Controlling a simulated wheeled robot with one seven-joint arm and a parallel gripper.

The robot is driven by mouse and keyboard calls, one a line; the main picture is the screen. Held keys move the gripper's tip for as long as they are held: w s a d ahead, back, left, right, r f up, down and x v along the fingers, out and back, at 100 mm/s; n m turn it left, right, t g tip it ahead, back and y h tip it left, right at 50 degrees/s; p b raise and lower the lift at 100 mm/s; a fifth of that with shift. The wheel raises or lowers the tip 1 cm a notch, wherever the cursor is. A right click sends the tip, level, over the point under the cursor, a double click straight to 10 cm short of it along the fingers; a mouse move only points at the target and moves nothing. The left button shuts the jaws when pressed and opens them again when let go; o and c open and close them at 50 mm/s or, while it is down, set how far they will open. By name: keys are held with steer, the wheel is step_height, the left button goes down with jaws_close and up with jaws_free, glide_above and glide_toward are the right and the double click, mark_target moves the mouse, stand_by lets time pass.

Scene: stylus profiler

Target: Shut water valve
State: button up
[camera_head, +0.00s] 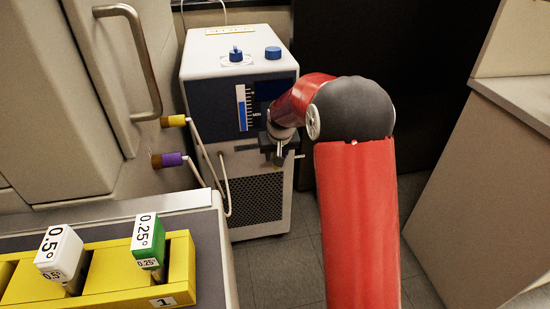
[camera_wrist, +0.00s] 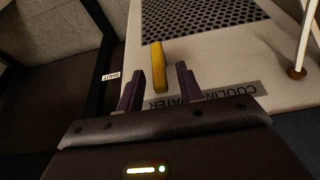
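The water valve's yellow handle (camera_wrist: 158,68) shows in the wrist view, on the pale front panel of the chiller (camera_wrist: 215,45). A label partly reading "COOLIN… WATER" (camera_wrist: 245,90) lies beside it, upside down and partly covered by my gripper. A small "SHUT" label (camera_wrist: 110,77) is at the left. My gripper (camera_wrist: 160,67) is open, with one dark finger on each side of the handle and gaps showing. I cannot tell how deep the handle sits between them. In the head view my gripper (camera_head: 280,152) is at the chiller's front (camera_head: 238,147); the handle is hidden there.
Hoses with yellow (camera_head: 173,121) and purple (camera_head: 170,159) ends run left of the chiller. A bench (camera_head: 215,235) with a yellow block holder (camera_head: 110,285) stands at lower left. A pale cabinet (camera_head: 480,200) is at right. The floor (camera_head: 285,265) between is clear.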

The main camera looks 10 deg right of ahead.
steer(key=shift+x, duration=1.55)
steer(key=shift+c, duration=0.5)
jaws_close()
steer(key=shift+d, duration=0.15)
steer(key=shift+d+f+m+t+y+b, duration=0.45)
steer(key=shift+m+y+b, duration=0.3)
steer(key=shift+y+b, duration=1.9)
steer(key=shift+d+f+m+t+y+b, duration=0.35)
steer(key=shift+d+f+m+y+b, duration=0.25)
steer(key=shift+y+b, duration=2.1)
steer(key=shift+d+f+m+t+y+b, duration=0.4)
steer(key=shift+m+y+b, duration=0.45)
steer(key=shift+y+b, duration=1.8)
steer(key=shift+a+y, duration=0.15)
steer(key=shift+y, duration=0.25)
